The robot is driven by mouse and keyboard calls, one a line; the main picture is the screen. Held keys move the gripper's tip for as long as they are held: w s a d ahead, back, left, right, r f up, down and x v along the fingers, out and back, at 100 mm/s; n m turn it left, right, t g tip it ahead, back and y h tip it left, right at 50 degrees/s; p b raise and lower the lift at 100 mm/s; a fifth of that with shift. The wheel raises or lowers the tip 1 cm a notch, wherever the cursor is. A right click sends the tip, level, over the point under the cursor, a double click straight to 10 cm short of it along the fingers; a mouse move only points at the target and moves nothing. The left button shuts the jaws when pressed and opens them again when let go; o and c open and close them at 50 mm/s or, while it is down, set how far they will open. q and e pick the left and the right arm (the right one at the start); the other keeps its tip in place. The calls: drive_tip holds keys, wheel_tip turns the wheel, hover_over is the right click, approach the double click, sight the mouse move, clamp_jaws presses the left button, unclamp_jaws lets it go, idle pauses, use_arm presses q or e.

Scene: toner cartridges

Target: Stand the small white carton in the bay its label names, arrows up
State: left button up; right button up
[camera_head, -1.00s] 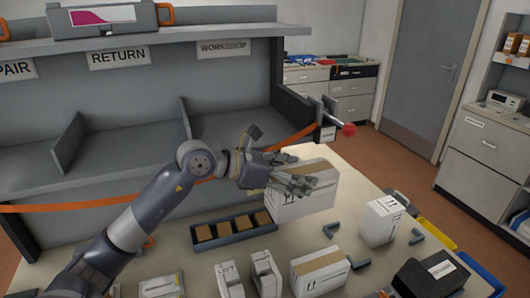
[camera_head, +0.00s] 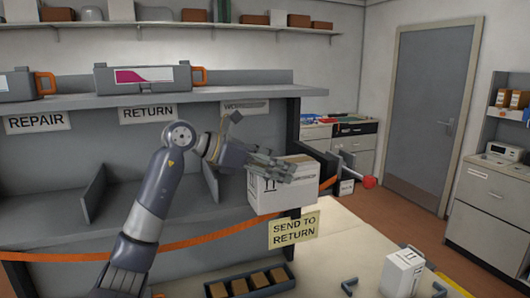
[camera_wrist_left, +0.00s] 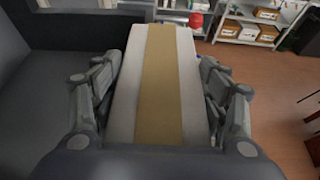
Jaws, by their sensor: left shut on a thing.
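My left gripper (camera_head: 275,168) is shut on a white carton (camera_wrist_left: 196,85) with tan tape on top. In the head view the carton (camera_head: 285,195) is upright in front of the right-hand bay, with arrow marks on its face pointing up. A yellow note (camera_head: 293,230) reading SEND TO RETURN shows just below the carton; I cannot tell if it is attached to it. The bay signs read REPAIR (camera_head: 38,122), RETURN (camera_head: 147,114) and, partly hidden by my arm, WORKSHOP (camera_head: 244,107). A smaller white carton (camera_head: 402,272) stands on the bench. My right gripper is not in view.
Grey dividers (camera_head: 95,192) separate the bays, and the bay floors in view look empty. An orange strap (camera_head: 205,240) runs across their front. A dark tray (camera_head: 250,282) with brown blocks lies on the bench. A red knob (camera_head: 369,182) sticks out at right.

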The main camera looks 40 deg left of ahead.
use_arm(q)
drive_tip(key=a, duration=0.1)
drive_tip(key=w+a, duration=0.1)
drive_tip(key=a+p, duration=0.1)
drive_tip(key=shift+w+r, duration=0.2)
drive_tip(key=shift+r, duration=0.1)
drive_tip(key=a+p, duration=0.1)
drive_tip(key=w+a+p, duration=0.1)
drive_tip(key=w+a+f+p, duration=0.1)
drive_tip(key=a, duration=0.1)
drive_tip(key=shift+w, duration=0.15)
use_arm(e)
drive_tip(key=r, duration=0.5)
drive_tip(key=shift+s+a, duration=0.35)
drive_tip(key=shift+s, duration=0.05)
use_arm(q)
drive_tip(key=shift+f, duration=0.1)
drive_tip(key=o, duration=1.4)
drive_tip(key=shift+f, duration=0.1)
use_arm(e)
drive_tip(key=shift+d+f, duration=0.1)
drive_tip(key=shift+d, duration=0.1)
